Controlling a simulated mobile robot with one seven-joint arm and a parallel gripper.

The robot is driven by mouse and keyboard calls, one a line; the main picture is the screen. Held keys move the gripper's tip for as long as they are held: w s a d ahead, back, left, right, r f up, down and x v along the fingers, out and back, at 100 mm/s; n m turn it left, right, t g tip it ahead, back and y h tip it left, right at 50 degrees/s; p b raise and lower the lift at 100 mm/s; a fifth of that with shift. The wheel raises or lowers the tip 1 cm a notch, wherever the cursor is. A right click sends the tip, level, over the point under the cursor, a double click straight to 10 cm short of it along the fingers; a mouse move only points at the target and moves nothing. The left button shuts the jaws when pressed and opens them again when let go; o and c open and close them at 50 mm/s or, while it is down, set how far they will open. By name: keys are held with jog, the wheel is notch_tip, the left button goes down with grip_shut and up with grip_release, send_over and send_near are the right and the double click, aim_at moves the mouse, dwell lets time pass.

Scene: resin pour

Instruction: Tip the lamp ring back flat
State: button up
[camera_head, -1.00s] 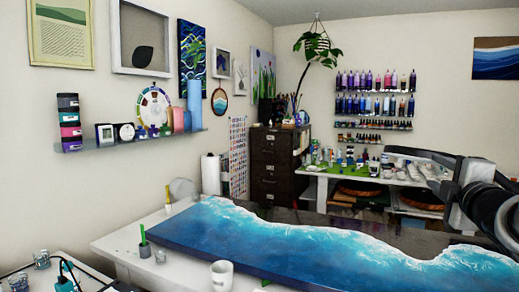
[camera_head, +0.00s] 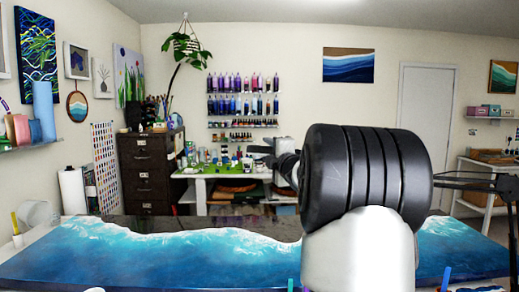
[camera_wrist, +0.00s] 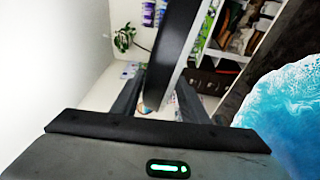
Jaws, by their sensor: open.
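In the wrist view, a dark curved band with a pale edge (camera_wrist: 176,52) runs down from the top toward the space between my fingers. It looks like the lamp ring seen nearly edge-on. My gripper (camera_wrist: 158,92) is open, with one dark finger on each side of the band's lower end. I cannot tell whether either finger touches it. In the head view, my arm's large black joint hides most of my gripper and any ring behind it. Thin black bars (camera_head: 462,181) to the right of the arm look like part of the lamp's stand.
A blue and white resin-topped table (camera_head: 150,255) spans the front, also seen at the right of the wrist view (camera_wrist: 285,110). A dark drawer cabinet (camera_head: 148,172) and a white bench (camera_head: 205,190) stand behind. A white side table (camera_head: 485,185) is at right.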

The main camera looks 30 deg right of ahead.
jog(key=shift+w+d, duration=0.2)
jog(key=shift+w, duration=0.45)
grip_shut()
